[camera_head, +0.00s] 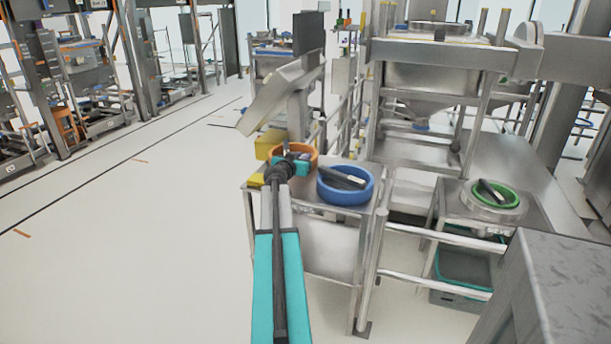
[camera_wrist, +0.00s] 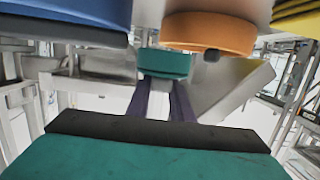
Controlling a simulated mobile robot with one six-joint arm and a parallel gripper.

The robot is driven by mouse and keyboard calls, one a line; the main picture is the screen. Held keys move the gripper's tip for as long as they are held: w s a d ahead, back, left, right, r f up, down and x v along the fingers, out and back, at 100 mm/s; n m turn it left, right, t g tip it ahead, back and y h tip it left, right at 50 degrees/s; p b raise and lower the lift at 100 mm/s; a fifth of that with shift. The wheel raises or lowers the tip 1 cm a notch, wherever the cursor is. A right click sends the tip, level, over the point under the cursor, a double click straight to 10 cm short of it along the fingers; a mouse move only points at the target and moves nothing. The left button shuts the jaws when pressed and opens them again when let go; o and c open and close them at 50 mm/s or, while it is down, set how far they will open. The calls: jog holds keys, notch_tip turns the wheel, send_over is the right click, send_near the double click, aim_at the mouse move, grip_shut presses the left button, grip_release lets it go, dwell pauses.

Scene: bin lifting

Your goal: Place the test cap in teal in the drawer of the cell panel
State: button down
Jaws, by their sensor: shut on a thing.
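The teal test cap (camera_wrist: 165,63) shows in the wrist view as a short teal cylinder at the tips of my two dark purple fingers. My gripper (camera_wrist: 163,88) is shut on it. The cap is seen between a blue cap and an orange cap; whether it still touches the table is hidden. In the head view my wrist, with a small teal part, is at the left end of the steel table (camera_head: 335,245), in front of the orange cap. I cannot tell there whether that teal part is the cap. I cannot make out the drawer of the cell panel.
A blue cap (camera_head: 345,187) and the orange cap (camera_head: 302,149) stand on the table. A green-ringed cap (camera_head: 494,194) is on a stand at the right. Steel rails (camera_head: 435,237) run in front of it. The floor (camera_head: 130,230) at left is clear.

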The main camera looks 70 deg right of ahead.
jog(key=shift+f, duration=1.8)
jog(key=shift+f, duration=1.85)
jog(key=shift+f+b, duration=0.2)
jog(key=shift+b, duration=0.1)
jog(key=c, duration=1.6)
grip_release()
jog(key=shift+o, duration=0.2)
jog(key=shift+r+p, duration=0.3)
jog(key=shift+p, duration=0.1)
